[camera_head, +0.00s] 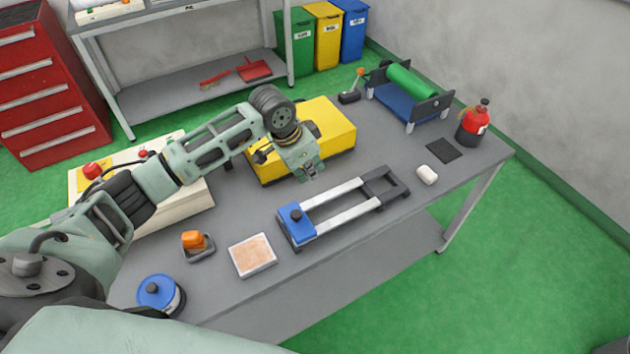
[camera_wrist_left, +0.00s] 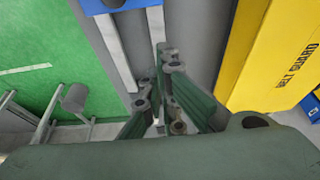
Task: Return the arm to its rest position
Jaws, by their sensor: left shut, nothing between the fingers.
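My left arm (camera_head: 205,150) reaches in from the left over the grey workbench (camera_head: 355,260). My left gripper (camera_head: 312,172) is shut and empty, above the bench, in front of the yellow belt guard (camera_head: 335,135) and behind the rail frame with a blue end block (camera_head: 297,224). In the left wrist view the shut fingers (camera_wrist_left: 160,115) point down toward the rails, with the yellow guard (camera_wrist_left: 265,50) at the right. My right gripper is in neither view.
A cream control box (camera_head: 180,210) lies under my arm.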

